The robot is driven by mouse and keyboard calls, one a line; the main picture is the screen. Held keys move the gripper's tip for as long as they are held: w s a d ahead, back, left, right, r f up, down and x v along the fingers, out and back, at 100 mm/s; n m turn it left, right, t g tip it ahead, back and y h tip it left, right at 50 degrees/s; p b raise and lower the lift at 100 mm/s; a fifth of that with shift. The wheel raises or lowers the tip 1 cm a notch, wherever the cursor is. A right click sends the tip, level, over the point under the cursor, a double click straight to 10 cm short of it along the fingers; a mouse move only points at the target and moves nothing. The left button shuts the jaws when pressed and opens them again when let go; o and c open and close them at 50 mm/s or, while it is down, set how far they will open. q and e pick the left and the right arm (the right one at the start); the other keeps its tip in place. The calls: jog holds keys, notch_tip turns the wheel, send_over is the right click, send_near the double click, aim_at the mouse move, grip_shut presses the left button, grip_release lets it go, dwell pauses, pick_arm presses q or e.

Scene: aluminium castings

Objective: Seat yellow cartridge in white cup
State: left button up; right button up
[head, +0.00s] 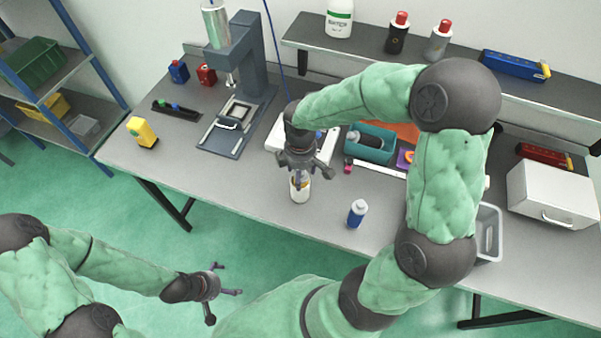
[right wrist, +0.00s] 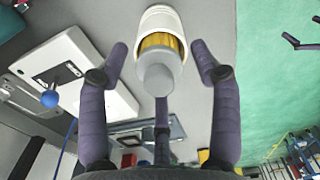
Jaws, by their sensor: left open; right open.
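The white cup (head: 300,194) stands on the grey table near its front edge, below my right gripper (head: 303,171). In the right wrist view, the white cup (right wrist: 158,16) has the yellow cartridge (right wrist: 158,41) standing in its mouth, with the cartridge's grey round end towards the camera. How deep it sits cannot be told. My right gripper (right wrist: 163,70) is open, its dark fingers spread around the grey end with gaps on both sides. My left gripper (head: 222,293) is open and empty, out over the green floor in front of the table.
A blue-and-white bottle (head: 357,213) stands right of the cup. Behind are a teal bin (head: 371,143) and a press (head: 240,75). A yellow object (head: 142,132) is at the left end and a grey tray (head: 487,233) at right. The table front left of the cup is clear.

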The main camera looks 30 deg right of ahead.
notch_tip(320, 180, up, 11)
jog(key=p, duration=0.2)
jog(key=shift+r, duration=0.15)
dwell(0.6)
